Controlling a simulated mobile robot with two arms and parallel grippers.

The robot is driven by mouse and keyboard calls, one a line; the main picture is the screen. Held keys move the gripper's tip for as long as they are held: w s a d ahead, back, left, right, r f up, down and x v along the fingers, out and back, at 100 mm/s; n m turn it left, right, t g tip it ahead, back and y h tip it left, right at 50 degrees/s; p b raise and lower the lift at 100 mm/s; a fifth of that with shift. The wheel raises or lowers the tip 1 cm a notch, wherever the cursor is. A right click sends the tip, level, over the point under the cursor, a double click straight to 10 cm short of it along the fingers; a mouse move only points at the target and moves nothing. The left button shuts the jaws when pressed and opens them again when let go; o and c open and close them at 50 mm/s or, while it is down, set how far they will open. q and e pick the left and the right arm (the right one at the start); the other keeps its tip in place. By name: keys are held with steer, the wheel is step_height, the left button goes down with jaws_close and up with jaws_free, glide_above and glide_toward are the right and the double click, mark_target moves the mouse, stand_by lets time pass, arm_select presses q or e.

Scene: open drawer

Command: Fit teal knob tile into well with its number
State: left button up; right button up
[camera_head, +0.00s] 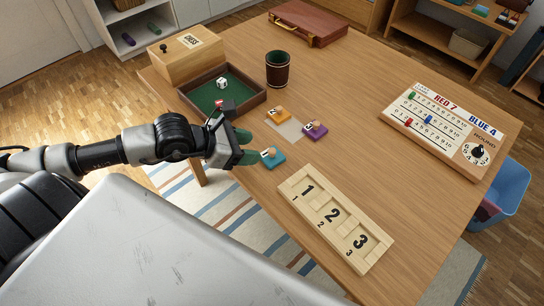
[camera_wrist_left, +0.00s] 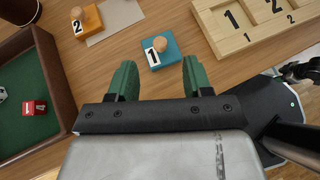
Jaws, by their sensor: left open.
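The teal knob tile (camera_head: 273,160) lies flat on the table, with a round wooden knob and a white label. In the left wrist view the teal tile (camera_wrist_left: 170,58) shows the number 1. My left gripper (camera_head: 247,147) is open and empty, just left of the tile. In the left wrist view its green fingers (camera_wrist_left: 158,75) are spread on either side of the tile's near edge, and the tile is beyond the fingertips. The wooden board (camera_head: 288,187) has wells numbered 1, 2 and 3; the visible wells are empty.
An orange tile (camera_head: 280,116) marked 2 and a purple tile (camera_head: 316,131) lie behind, by a grey card (camera_head: 291,130). A green-lined dice tray (camera_head: 205,107), dark cup (camera_head: 278,70) and score board (camera_head: 440,127) stand farther off. Table between teal tile and board is clear.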

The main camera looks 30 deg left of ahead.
mark_target(271, 150)
arm_select(q)
steer(key=shift+x, duration=2.8)
jaws_close()
